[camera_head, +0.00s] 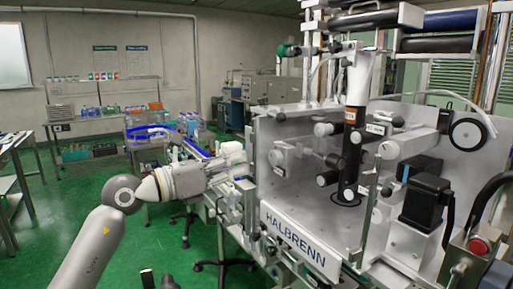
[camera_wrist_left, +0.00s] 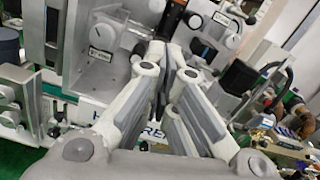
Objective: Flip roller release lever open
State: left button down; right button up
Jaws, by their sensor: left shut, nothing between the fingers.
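The sleeve applicator (camera_head: 295,235) is a grey metal machine with a "HALBRENN" front plate. Inside it are a dark upright column (camera_head: 353,150) and several black-ended rollers or knobs, one beside a small white label (camera_head: 377,128). I cannot tell which part is the roller release lever. My left gripper (camera_head: 238,162) is at the machine's left side panel, shut and empty. In the left wrist view its fingers (camera_wrist_left: 178,58) meet in front of the machine, with a labelled block (camera_wrist_left: 102,54) to their left and another labelled part (camera_wrist_left: 221,18) above right. Contact cannot be told. My right gripper is not in view.
A black motor-like box (camera_head: 425,198) and a red button (camera_head: 478,246) are at the machine's right. A shelf table with bottles (camera_head: 100,112) stands at the back left. Green floor (camera_head: 150,240) is open left of the machine.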

aim_at(276, 116)
pick_arm(q)
jog(key=w+d+r+p, duration=0.4)
jog(key=w+d+p, duration=0.2)
jog(key=d, duration=0.1)
jog(key=shift+w+d+r, duration=0.15)
jog(key=shift+w+d, duration=0.2)
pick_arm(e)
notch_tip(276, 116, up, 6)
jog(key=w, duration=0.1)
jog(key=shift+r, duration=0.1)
